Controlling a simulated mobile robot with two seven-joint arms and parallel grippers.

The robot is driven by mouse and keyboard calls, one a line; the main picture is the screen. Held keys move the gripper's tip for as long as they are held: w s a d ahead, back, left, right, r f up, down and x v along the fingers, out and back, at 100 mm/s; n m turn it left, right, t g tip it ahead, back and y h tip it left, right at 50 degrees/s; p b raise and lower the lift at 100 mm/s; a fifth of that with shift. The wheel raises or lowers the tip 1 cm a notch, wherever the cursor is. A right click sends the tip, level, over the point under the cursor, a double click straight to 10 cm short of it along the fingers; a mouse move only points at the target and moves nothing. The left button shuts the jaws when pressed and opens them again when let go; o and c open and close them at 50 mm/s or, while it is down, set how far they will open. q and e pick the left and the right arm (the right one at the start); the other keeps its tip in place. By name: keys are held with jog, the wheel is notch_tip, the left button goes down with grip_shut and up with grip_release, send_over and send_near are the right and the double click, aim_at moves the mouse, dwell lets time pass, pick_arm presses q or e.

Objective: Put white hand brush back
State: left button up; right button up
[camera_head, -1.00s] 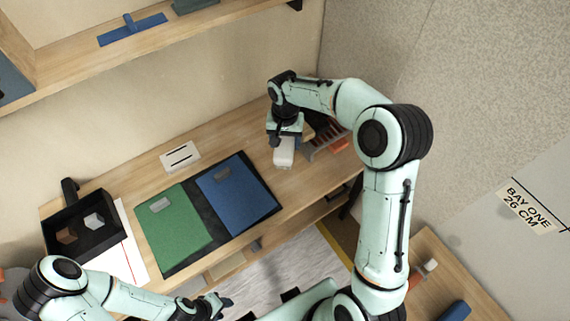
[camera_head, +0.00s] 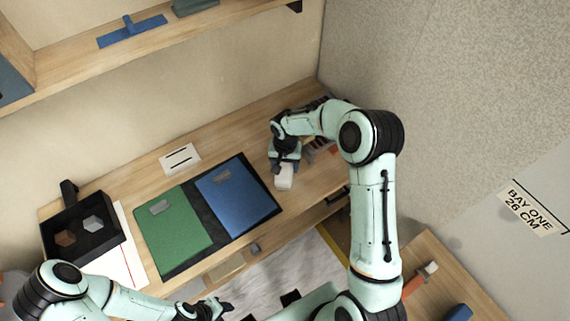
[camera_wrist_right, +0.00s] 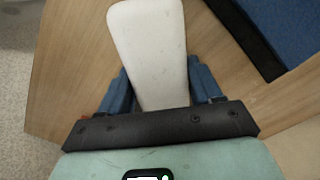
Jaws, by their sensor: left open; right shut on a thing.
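The white hand brush (camera_head: 284,181) is in my right gripper (camera_head: 283,167), over the right part of the wooden desk. In the right wrist view, the brush's long white body (camera_wrist_right: 152,45) sticks out between the two blue fingers of my right gripper (camera_wrist_right: 165,88), which are shut on it. The gripper hides its near end. I cannot tell whether the brush touches the desk. My left gripper (camera_head: 217,307) is open and empty at the bottom of the head view, in front of the desk's front edge.
A green board (camera_head: 178,232) and a blue board (camera_head: 235,195) lie on a black mat left of the brush. A black tray (camera_head: 60,257) with small blocks stands far left. A dark slotted rack (camera_head: 318,150) is partly hidden behind my right arm. A shelf (camera_head: 200,28) hangs above.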

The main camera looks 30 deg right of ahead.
aim_at(285, 164)
jog(key=shift+f, duration=0.1)
jog(key=shift+f, duration=0.3)
jog(key=o, duration=1.1)
jog(key=shift+r, duration=0.1)
notch_tip(285, 164, up, 14)
jog(key=shift+s+a+f, duration=0.15)
jog(key=shift+f, duration=0.05)
